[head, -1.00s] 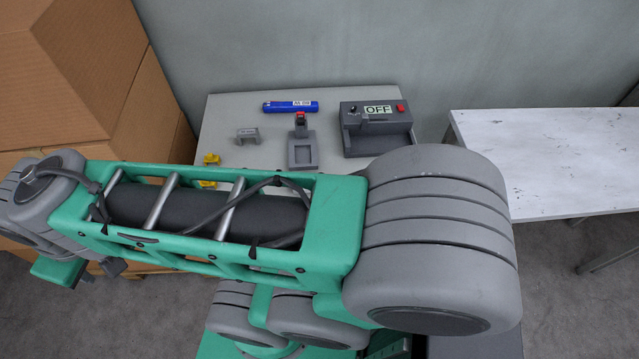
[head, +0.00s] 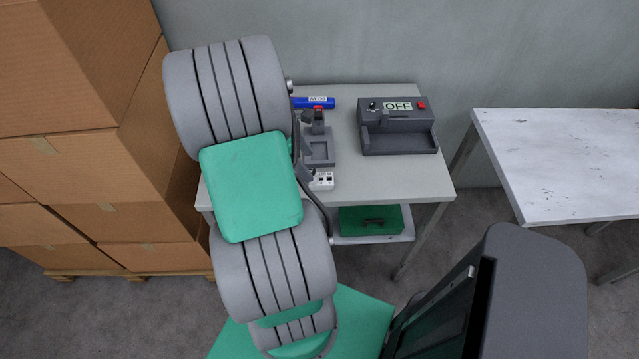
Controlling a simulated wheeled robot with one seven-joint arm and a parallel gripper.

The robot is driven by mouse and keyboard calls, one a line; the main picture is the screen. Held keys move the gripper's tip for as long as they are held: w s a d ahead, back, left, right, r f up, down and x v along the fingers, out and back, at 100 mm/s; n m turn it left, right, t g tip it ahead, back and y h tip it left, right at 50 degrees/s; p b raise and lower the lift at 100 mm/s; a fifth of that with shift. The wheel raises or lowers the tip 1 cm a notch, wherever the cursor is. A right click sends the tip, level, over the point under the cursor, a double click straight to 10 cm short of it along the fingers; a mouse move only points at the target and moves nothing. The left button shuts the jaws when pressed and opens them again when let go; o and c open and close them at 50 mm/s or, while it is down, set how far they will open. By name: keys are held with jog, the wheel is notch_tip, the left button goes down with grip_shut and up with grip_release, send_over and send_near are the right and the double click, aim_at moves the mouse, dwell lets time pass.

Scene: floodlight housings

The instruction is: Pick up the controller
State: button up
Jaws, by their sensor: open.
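A dark grey box (head: 398,140) with an "OFF" label, a red button and a small knob stands at the back right of the grey table; it looks like the controller. Nothing touches it. My arm reaches over the left part of the table. My gripper (head: 306,118) is mostly hidden behind the arm's big grey joint; only a dark bit shows, beside a small grey stand. It is open, to the left of the box and apart from it. Whether anything lies between its fingers is hidden.
The grey stand (head: 319,148), a blue cylinder (head: 316,102) and a white block with dark squares (head: 322,181) are on the grey table (head: 428,180). A green case (head: 370,220) lies on the lower shelf. Cardboard boxes (head: 70,170) stand left, a white table (head: 560,150) right.

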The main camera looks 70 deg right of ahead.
aim_at(313, 171)
jog(key=x, duration=0.6)
jog(key=shift+s+d+f+p, duration=0.1)
jog(key=shift+s+f+p, duration=0.05)
jog(key=shift+f+p, duration=0.25)
grip_shut()
